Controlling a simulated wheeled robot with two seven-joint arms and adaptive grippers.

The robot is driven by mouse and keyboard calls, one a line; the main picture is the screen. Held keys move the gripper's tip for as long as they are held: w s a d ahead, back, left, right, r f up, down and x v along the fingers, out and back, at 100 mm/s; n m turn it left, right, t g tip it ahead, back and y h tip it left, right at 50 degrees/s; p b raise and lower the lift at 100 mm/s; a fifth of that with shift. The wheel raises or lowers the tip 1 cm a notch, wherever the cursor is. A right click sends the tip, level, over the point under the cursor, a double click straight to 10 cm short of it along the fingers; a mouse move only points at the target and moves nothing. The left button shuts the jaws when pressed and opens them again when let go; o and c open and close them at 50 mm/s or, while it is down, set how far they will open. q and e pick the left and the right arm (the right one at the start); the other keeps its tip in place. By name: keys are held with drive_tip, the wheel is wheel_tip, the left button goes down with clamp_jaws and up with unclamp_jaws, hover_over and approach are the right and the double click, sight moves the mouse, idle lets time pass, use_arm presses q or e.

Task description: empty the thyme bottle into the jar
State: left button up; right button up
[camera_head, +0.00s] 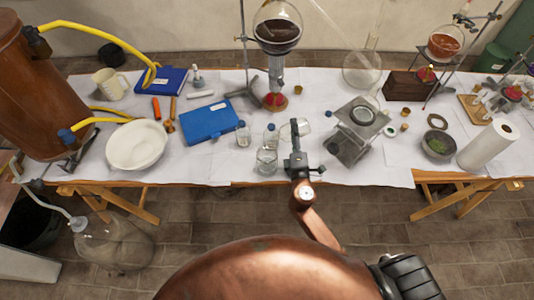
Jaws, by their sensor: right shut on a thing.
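My right gripper (296,146) is above the front part of the table, shut on a small clear glass bottle (296,128). The bottle looks tilted well over, with its body partly hidden by the fingers. I cannot read a label on it or see what is inside. A clear glass jar (266,161) stands upright on the white cloth, just left of the gripper and nearer the front edge. I cannot tell whether anything lies in the jar. My left gripper is not in view.
Small glass bottles (243,135) stand left of and behind the jar. A blue case (208,121) and a white bowl (137,145) lie further left. A metal stand (349,146) is close on the right. A flask on a stand (277,32) rises behind.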

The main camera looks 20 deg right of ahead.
sight(290, 141)
drive_tip(key=shift+d+f+m+g, duration=0.1)
drive_tip(key=shift+f+m+g, duration=0.5)
drive_tip(key=shift+f+m, duration=0.6)
drive_tip(key=shift+f+m+p, duration=0.6)
drive_tip(key=shift+m+p, duration=0.1)
drive_tip(key=shift+m, duration=0.5)
drive_tip(key=shift+f+m+g+y+p, duration=0.15)
drive_tip(key=shift+m+g+y+p, duration=0.25)
drive_tip(key=shift+m+g+p, duration=0.25)
drive_tip(key=shift+f, duration=0.25)
drive_tip(key=m+p, duration=0.2)
drive_tip(key=f+m+g+y+p, duration=0.1)
drive_tip(key=p, duration=0.2)
drive_tip(key=shift+a+f+m+y, duration=0.1)
drive_tip(key=shift+a+m+y, duration=0.2)
drive_tip(key=shift+a+m, duration=0.1)
drive_tip(key=shift+a+f+m+y+p, duration=0.15)
drive_tip(key=shift+a+m+y+p, duration=0.5)
drive_tip(key=shift+p, duration=1.15)
